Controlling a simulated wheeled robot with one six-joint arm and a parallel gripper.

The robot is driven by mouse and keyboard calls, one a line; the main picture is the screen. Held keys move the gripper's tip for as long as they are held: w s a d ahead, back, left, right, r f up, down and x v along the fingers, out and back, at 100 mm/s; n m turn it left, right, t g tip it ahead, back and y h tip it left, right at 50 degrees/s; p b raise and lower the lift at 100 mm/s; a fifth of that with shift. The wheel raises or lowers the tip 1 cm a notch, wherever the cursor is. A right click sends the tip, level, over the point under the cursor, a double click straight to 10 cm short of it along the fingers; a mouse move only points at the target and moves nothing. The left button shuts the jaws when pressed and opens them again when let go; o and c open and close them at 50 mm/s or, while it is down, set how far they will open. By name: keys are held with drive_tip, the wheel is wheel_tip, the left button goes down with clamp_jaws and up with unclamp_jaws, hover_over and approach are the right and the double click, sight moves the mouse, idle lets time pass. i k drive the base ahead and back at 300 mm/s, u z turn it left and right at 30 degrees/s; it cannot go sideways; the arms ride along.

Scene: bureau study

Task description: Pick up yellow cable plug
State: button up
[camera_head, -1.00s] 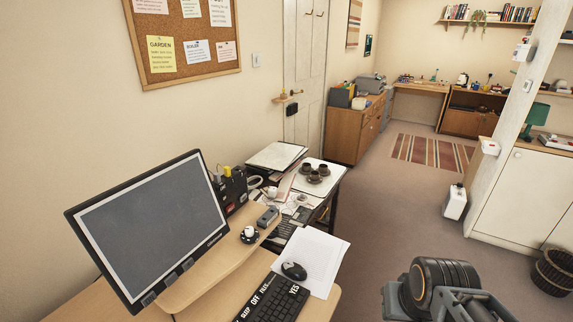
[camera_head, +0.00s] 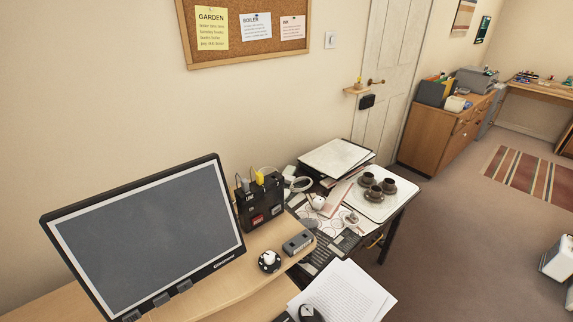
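A small yellow plug (camera_head: 260,178) stands at the top of a black box (camera_head: 262,206) in the camera_head view. The box sits on the raised wooden shelf behind the right edge of the monitor. Dark plugs show beside the yellow one, and pale cable runs behind the box. A second small yellow thing (camera_head: 360,81) is on the little wall shelf by the door; it is too small to tell what it is. My gripper is not in view.
The monitor (camera_head: 150,240) stands left of the box. A grey device (camera_head: 298,242) and a black-and-white knob (camera_head: 269,261) lie in front of it. A cluttered side table holds a tray (camera_head: 372,211) with dark cups. Open floor (camera_head: 450,240) lies to the right.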

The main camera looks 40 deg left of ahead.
sight(259, 177)
drive_tip(key=i, duration=2.6)
drive_tip(key=u, duration=4.1)
drive_tip(key=i, duration=0.55)
drive_tip(key=u, duration=0.1)
